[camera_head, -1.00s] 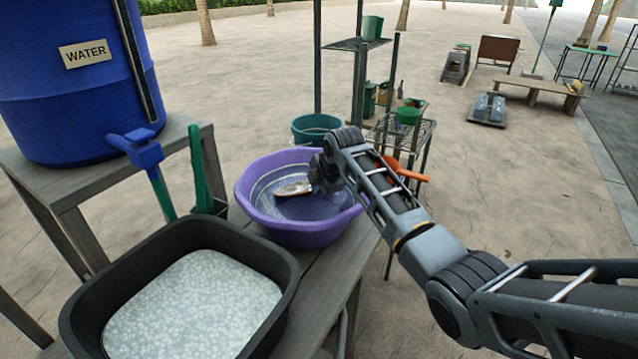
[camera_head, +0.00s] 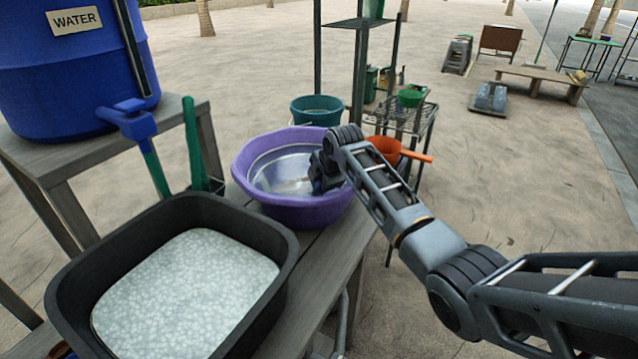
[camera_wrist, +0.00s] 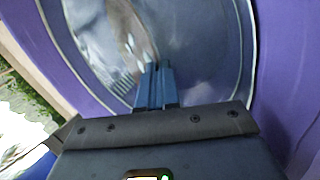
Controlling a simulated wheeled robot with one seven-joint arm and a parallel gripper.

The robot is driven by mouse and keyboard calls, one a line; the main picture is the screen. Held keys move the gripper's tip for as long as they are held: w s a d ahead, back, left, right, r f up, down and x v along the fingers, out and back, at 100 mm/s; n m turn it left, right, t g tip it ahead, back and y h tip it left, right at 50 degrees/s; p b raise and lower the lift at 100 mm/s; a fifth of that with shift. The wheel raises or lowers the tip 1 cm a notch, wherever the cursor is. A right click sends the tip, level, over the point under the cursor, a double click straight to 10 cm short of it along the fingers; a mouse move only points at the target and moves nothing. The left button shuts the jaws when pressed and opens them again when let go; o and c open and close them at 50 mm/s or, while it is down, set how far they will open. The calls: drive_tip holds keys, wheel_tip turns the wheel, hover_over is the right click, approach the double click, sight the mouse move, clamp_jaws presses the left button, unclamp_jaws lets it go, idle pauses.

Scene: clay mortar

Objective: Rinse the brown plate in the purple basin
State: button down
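The purple basin (camera_head: 300,212) stands on the wooden bench with cloudy, shiny water inside. It also fills the wrist view (camera_wrist: 285,50). My gripper (camera_head: 318,180) reaches down into the basin from the right. In the wrist view its fingers (camera_wrist: 156,82) are close together, with the edge of the brown plate (camera_wrist: 128,32) at their tips. The plate is tilted, with pale patches on it, and looks at least partly under the water. In the head view the plate is only a faint brownish shape.
A black tub (camera_head: 275,262) of pale, foamy liquid stands in front on the bench (camera_head: 318,290). A blue water barrel (camera_head: 70,95) with a tap (camera_head: 135,118) is at left. A teal bucket (camera_head: 317,110) and an orange dipper (camera_head: 385,150) are behind the basin.

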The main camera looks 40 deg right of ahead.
drive_tip(key=shift+f, duration=0.4)
drive_tip(key=shift+r, duration=0.2)
idle(0.3)
drive_tip(key=shift+p, duration=0.75)
idle(1.9)
